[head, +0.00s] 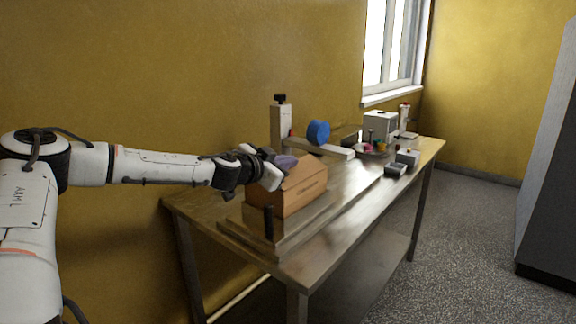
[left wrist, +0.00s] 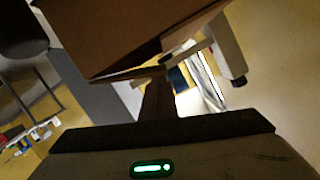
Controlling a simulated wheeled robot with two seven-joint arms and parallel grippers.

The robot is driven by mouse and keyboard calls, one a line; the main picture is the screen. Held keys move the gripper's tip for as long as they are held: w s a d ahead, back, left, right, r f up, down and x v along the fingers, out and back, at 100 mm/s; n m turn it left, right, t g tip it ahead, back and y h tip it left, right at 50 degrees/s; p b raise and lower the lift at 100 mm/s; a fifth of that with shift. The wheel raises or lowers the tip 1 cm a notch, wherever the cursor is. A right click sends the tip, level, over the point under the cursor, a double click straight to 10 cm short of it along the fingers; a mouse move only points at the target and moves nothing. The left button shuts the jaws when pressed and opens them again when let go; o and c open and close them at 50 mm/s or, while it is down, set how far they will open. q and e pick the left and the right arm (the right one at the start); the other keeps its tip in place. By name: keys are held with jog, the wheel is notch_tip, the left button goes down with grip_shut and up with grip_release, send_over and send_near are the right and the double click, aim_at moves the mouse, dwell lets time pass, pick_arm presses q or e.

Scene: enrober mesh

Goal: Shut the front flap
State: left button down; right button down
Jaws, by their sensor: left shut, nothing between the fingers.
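A brown cardboard box (head: 306,191) stands on a raised metal platform at the near end of the table. Its upper part slopes, and I cannot clearly tell which panel is the front flap. My left gripper (head: 282,164) reaches in from the left at the box's top and hides part of the upper edge. Its fingers are shut with nothing between them. In the left wrist view the brown cardboard (left wrist: 125,35) fills the upper middle, close to the fingertips (left wrist: 160,82). I cannot tell whether they touch it. My right gripper is not in view.
The metal table (head: 345,215) runs back along the yellow wall. A post (head: 281,125) and a blue round part (head: 318,132) stand behind the box. Farther back are a white machine (head: 380,125) and small grey boxes (head: 396,169). The table's front strip is clear.

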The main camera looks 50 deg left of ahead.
pick_arm(q)
jog(key=shift+f, duration=0.1)
jog(key=shift+s+a+f+n+b, duration=0.1)
jog(key=shift+a+f+n+b, duration=0.35)
jog(key=shift+f+n+b, duration=0.25)
jog(key=shift+a+f+b, duration=0.3)
jog(key=shift+f+b, duration=0.15)
jog(key=shift+b, duration=0.3)
jog(key=shift+r, duration=0.1)
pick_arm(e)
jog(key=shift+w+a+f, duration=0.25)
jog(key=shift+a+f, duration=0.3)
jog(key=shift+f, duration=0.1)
